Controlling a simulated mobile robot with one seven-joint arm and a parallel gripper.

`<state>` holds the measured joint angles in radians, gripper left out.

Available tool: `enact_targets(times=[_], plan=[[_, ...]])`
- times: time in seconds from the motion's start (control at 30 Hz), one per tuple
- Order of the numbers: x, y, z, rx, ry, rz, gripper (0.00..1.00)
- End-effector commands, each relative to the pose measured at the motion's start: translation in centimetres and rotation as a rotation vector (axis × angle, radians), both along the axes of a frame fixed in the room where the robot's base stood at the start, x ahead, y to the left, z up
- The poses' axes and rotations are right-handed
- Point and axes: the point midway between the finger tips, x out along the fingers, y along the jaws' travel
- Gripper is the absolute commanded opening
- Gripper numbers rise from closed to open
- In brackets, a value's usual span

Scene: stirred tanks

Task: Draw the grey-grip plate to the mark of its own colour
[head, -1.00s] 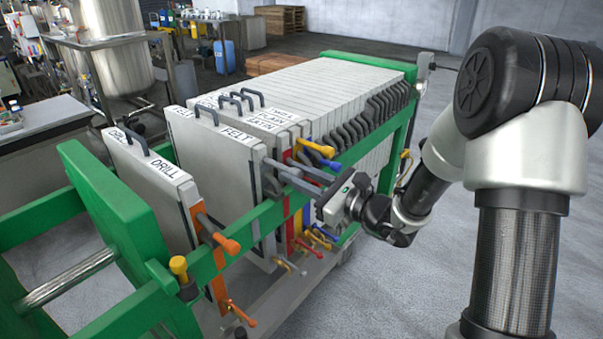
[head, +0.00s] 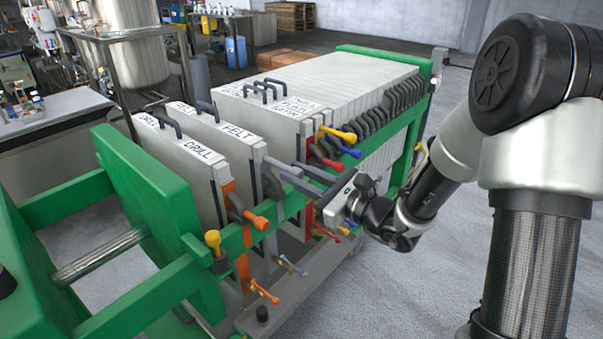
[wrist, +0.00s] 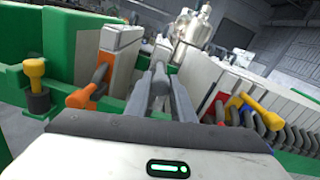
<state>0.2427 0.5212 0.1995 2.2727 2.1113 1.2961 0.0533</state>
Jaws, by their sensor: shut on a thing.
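The FELT plate (head: 231,155) stands upright in the green frame, between the DRILL plate and the main stack, with a gap on each side. Its grey lower handle (head: 291,266) hangs below the rail. My gripper (head: 283,170) reaches over the near rail and is shut on the plate's grey grip, which the fingers largely cover. In the wrist view, my gripper (wrist: 160,82) shows its two grey fingers closed around the grip. I cannot pick out a grey mark in these views.
The DRILL plate (head: 190,160) with an orange grip (head: 255,221) stands just left. A yellow knob (head: 212,238) sits on the green rail (head: 232,243) near the end block (head: 145,195). The plate stack (head: 335,85), with red, blue and yellow grips, stands right.

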Motion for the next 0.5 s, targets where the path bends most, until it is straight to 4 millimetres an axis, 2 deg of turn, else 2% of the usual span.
enact_targets(times=[0.33, 0.37, 0.43, 0.5], plan=[[-0.20, 0.18, -0.06, -0.001, 0.001, 0.004, 0.00], [-0.20, 0.18, -0.06, -0.001, 0.001, 0.004, 0.25], [-0.18, 0.15, -0.06, -0.001, 0.001, 0.003, 0.37], [-0.15, 0.13, -0.05, -0.001, 0.001, 0.002, 0.40]])
